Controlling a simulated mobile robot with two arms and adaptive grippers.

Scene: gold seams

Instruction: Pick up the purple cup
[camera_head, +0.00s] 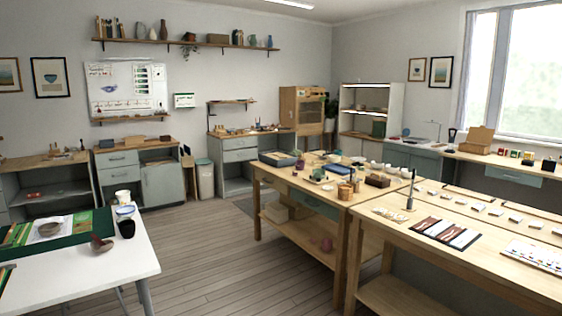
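A small purple-magenta rounded object (326,244) sits on the lower shelf of the wooden worktable in the middle of the room. It may be the purple cup, but it is too small to be sure of its shape. Another small purplish item (299,164) stands on that table's top among other small things; its shape is unclear. Neither of my grippers is in view.
A white table (140,262) at the left holds a dark cup (126,228), a white cup and bowls. The wooden worktable (336,197) and a long bench (480,262) fill the right side. Wood floor (215,250) lies clear between them.

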